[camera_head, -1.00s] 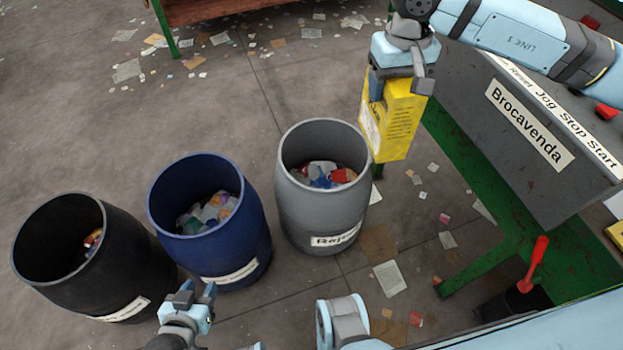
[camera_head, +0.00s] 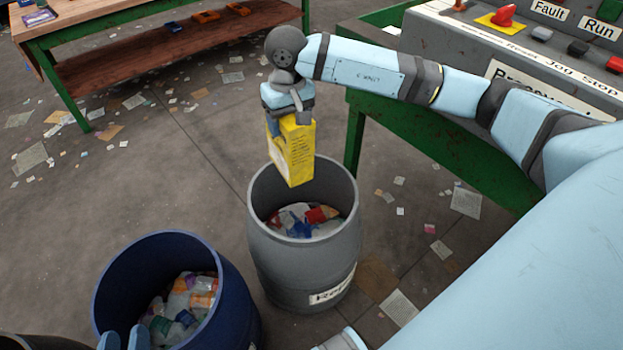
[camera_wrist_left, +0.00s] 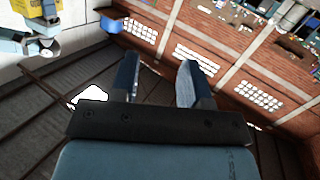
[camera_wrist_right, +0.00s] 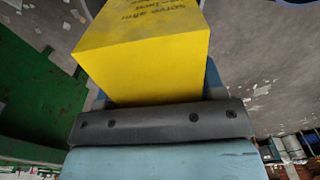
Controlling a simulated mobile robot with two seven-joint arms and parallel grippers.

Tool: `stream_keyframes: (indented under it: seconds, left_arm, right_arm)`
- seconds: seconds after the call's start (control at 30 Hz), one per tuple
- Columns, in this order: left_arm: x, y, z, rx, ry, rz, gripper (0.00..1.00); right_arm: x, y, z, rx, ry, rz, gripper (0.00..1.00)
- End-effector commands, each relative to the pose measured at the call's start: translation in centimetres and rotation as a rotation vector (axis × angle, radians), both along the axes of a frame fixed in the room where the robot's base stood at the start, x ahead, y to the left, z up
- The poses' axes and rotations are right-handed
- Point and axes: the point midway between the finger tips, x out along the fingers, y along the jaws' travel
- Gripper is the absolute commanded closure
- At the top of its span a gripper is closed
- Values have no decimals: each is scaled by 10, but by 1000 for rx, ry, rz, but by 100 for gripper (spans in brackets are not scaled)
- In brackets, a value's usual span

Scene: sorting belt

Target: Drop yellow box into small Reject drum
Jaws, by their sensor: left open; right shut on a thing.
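The yellow box (camera_head: 293,152) hangs upright from my right gripper (camera_head: 291,117), which is shut on its top. The box is over the back left part of the grey Reject drum (camera_head: 300,262), around rim height or above; the exact height is hard to tell. In the right wrist view the box (camera_wrist_right: 145,65) fills the space ahead of the jaws. The drum is open and holds mixed scraps (camera_head: 305,218). My left gripper (camera_head: 124,338) shows only its fingertips at the bottom edge, by the blue drum; in the left wrist view its fingers (camera_wrist_left: 160,85) are apart and empty.
A blue drum (camera_head: 110,290) with scraps stands left of the Reject drum, and a dark drum is cut off at the bottom left. A green-framed console (camera_head: 440,150) stands right. A workbench (camera_head: 160,60) is at the back left. Litter covers the floor.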

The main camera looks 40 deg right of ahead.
Motion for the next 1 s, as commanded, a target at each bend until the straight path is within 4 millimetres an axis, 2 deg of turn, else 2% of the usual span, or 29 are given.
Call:
stream_keyframes:
  seconds: [0.03, 0.2, 0.3, 0.43, 0.63, 1.0]
  left_arm:
    - [1, -4, -11, -24, -41, -9, 57]
    - [-2, -13, 1, -106, -156, -39, 57]
    - [-5, -17, 8, -144, -209, -55, 57]
    - [-9, -19, 16, -179, -256, -67, 57]
    - [-11, -21, 20, -196, -273, -77, 57]
    - [-8, -24, -12, -160, -182, -99, 57]
  right_arm:
    - [4, -8, -39, 0, 4, -13, 70]
    - [15, -33, -103, -7, 9, -46, 70]
    - [20, -46, -132, -11, 12, -62, 70]
    - [23, -58, -155, -18, 15, -75, 70]
    - [24, -64, -170, -20, 17, -81, 70]
    - [24, -64, -210, -20, 17, -82, 70]
